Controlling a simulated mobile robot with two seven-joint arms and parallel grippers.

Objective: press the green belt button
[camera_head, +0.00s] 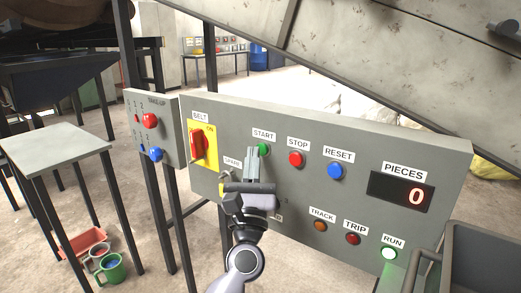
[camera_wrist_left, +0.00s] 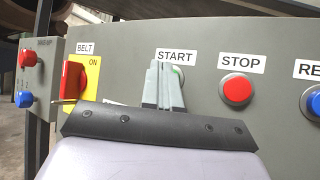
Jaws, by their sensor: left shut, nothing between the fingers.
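The green belt button (camera_head: 263,149), under the START label, sits on the grey control panel (camera_head: 330,206). In the left wrist view only a bit of the green button (camera_wrist_left: 177,72) shows behind the fingers. My left gripper (camera_head: 254,152) is shut and empty, with its fingertips right in front of the green button and slightly to its left. I cannot tell whether the tips touch it. The same fingers show in the left wrist view (camera_wrist_left: 160,68). The red belt switch (camera_head: 197,144) on its yellow plate points to ON. My right gripper is not in view.
On the panel are a red STOP button (camera_head: 296,159), a blue RESET button (camera_head: 335,171), a PIECES display (camera_head: 402,193) reading 0 and a lit RUN lamp (camera_head: 389,254). A small table (camera_head: 55,150) stands left. A grey bin (camera_head: 485,255) is at lower right.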

